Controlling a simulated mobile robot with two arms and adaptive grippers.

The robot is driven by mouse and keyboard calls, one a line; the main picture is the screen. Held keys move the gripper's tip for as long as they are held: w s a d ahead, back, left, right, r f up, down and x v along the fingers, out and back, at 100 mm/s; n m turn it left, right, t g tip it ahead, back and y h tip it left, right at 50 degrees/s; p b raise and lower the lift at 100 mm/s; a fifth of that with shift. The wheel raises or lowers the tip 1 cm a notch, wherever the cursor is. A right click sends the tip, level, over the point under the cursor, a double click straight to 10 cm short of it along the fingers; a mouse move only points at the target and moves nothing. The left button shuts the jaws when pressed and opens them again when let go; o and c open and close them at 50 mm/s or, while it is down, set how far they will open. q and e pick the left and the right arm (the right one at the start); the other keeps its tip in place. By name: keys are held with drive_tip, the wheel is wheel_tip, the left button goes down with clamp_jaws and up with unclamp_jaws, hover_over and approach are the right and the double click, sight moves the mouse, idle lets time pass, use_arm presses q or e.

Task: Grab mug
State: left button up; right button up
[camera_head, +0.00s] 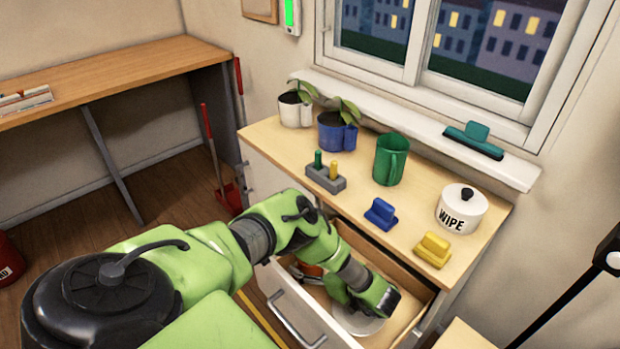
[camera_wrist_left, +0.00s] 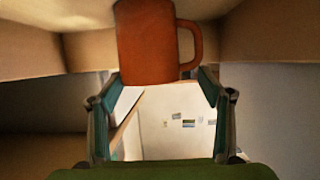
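An orange-brown mug (camera_wrist_left: 147,42) fills the top middle of the left wrist view, its handle to the right. My left gripper (camera_wrist_left: 158,76) is open, with one fingertip to each side of the mug's lower part. The handle is close to the right fingertip; I cannot tell whether they touch. In the head view my left arm reaches down into an open drawer (camera_head: 292,318), and its fingertips are hidden. A green mug (camera_head: 390,158) stands on the cabinet top, away from the gripper. My right gripper is not in view.
A pale round item (camera_head: 358,320) lies in the drawer under my wrist. On the cabinet top (camera_head: 270,134) are a white WIPE pot (camera_head: 462,209), a blue block (camera_head: 381,213), a yellow block (camera_head: 433,250), a grey peg holder (camera_head: 326,178) and two planted mugs.

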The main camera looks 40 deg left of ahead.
use_arm(q)
drive_tip(key=shift+s+d, duration=0.1)
drive_tip(key=c, duration=1)
drive_tip(key=shift+f, duration=0.1)
